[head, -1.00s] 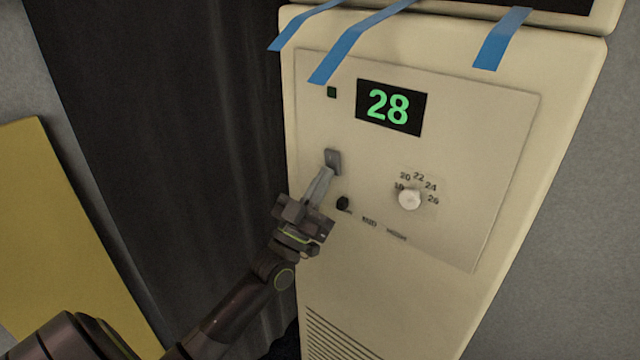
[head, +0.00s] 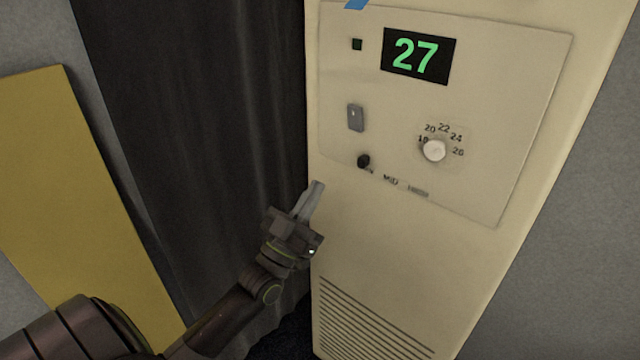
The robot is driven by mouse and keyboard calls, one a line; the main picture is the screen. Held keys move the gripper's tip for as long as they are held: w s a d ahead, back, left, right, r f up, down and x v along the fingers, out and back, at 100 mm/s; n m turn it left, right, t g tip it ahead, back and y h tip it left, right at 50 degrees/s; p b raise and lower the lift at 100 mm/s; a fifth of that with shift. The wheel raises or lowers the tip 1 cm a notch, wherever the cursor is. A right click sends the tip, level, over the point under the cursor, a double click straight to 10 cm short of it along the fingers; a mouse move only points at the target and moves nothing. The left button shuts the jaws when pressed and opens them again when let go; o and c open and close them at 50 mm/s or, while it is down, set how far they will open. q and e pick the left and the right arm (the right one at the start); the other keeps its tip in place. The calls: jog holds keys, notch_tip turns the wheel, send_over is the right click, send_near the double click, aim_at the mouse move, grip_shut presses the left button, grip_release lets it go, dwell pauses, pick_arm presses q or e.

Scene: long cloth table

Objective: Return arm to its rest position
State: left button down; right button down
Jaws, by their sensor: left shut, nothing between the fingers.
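My left gripper (head: 314,186) is shut and empty. Its fingertips point up, in front of the left edge of a tall cream cabinet (head: 420,250). The fingers are below and left of the cabinet's grey switch (head: 355,117) and appear apart from it. My left arm comes in from the lower left. My right gripper is not in view.
The panel (head: 500,120) carries a display (head: 417,56) reading 27, a white dial (head: 434,150) and a black knob (head: 363,161). A dark curtain (head: 190,130) hangs left of the cabinet. A yellow board (head: 70,180) stands further left.

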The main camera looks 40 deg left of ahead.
pick_arm(q)
jog(key=shift+s+f, duration=0.1)
jog(key=shift+f, duration=0.1)
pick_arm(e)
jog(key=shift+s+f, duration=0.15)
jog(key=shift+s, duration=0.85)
pick_arm(q)
jog(key=shift+f, duration=0.1)
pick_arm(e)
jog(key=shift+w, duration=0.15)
